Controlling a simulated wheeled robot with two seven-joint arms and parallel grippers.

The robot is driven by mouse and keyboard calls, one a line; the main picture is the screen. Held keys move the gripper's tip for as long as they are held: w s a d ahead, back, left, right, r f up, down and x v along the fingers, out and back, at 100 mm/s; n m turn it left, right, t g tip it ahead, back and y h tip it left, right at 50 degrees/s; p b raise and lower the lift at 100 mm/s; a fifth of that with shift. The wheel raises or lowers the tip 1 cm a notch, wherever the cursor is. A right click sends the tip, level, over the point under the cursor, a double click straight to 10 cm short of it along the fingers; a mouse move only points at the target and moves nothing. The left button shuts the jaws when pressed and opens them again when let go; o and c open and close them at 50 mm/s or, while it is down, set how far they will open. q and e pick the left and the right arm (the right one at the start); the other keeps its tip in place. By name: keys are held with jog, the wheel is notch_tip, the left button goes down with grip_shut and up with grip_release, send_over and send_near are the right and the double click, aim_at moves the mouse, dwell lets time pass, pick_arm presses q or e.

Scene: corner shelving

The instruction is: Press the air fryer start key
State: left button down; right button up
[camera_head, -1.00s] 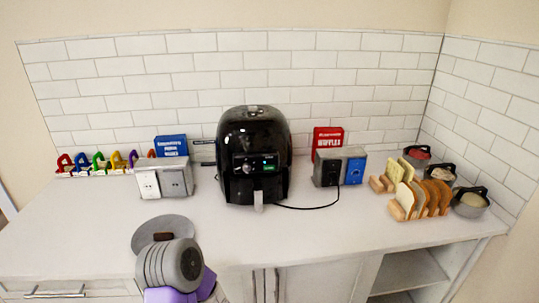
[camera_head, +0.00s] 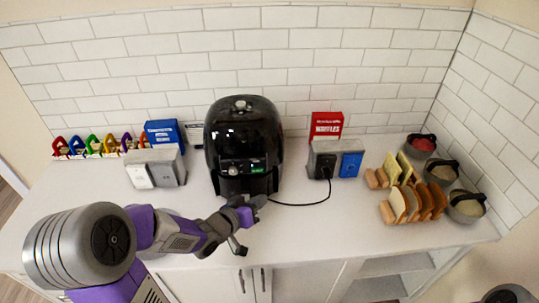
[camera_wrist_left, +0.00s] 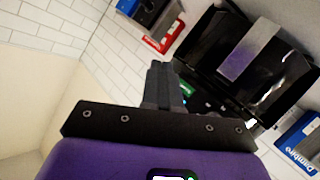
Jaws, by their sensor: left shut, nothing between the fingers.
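The black air fryer (camera_head: 243,125) stands upright on the counter against the tiled wall. Its front panel has a round knob (camera_head: 233,170) and a green lit key (camera_head: 258,168). My left gripper (camera_head: 258,201) is in front of the fryer's lower front, below the green key, and hides the drawer handle there. In the left wrist view the gripper (camera_wrist_left: 162,68) is shut and empty, its fingers pointing toward the fryer (camera_wrist_left: 205,45). A green patch of the panel (camera_wrist_left: 186,89) shows just beside the fingers. I cannot tell whether the fingers touch the fryer. My right gripper is out of view.
A grey socket box (camera_head: 155,168) and a blue box (camera_head: 165,135) stand left of the fryer. Another socket box (camera_head: 322,165), with a black cord, and a red waffle box (camera_head: 325,126) stand right. Bread slices in racks (camera_head: 411,204) and handled pots are farther right.

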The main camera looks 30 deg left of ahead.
pick_arm(q)
jog(key=s, duration=0.2)
jog(key=p, duration=0.2)
send_near(264, 172)
jog(key=shift+w+d+f, duration=0.3)
jog(key=shift+w, duration=0.3)
jog(key=shift+w+d+f, duration=0.3)
jog(key=shift+w+d, duration=0.05)
jog(key=shift+w, duration=0.25)
jog(key=shift+w+d+f, duration=0.3)
jog(key=shift+w+f, duration=0.05)
jog(key=shift+w, duration=0.25)
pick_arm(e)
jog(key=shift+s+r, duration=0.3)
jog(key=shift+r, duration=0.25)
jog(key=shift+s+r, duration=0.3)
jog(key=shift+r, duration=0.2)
pick_arm(q)
jog(key=shift+w, duration=0.1)
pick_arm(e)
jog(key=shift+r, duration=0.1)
pick_arm(q)
jog(key=shift+w+a, duration=0.2)
jog(key=shift+w, duration=0.05)
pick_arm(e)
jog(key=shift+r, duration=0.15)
